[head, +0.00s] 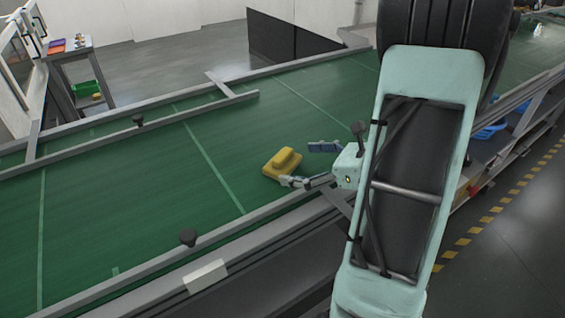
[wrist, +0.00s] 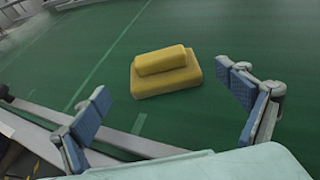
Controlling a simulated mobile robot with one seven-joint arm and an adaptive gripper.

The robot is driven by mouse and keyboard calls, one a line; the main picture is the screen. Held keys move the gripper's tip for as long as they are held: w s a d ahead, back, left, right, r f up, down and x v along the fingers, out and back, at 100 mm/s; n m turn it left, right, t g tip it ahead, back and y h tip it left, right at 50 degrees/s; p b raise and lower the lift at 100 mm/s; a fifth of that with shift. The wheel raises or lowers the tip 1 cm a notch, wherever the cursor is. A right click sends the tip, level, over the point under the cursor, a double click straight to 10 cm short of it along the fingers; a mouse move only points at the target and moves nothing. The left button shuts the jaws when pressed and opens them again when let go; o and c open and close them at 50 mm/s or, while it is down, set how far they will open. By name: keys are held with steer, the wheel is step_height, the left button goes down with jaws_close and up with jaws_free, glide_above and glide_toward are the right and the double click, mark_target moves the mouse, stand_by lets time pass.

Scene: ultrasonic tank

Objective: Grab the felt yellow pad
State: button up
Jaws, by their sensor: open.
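The yellow pad (head: 282,164) lies on the green conveyor belt, near its front rail. It is a wide flat block with a smaller raised block on top. My gripper (head: 308,164) is open just to the right of the pad in the head view, with blue finger pads showing. In the wrist view the pad (wrist: 166,74) sits ahead of the gripper (wrist: 165,120), roughly between the lines of the two spread fingers. No finger appears to touch it. Nothing is held.
The green belt (head: 130,185) is clear around the pad. Guide rails line the far side. A small table (head: 68,60) stands at the back left. Blue containers (head: 490,131) sit at right.

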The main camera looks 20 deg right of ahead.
mark_target(287, 159)
steer(key=x, duration=0.5)
steer(key=shift+w+d+r, duration=0.1)
steer(key=shift+w+r, duration=0.1)
steer(key=shift+r, duration=0.05)
steer(key=c, duration=1.2)
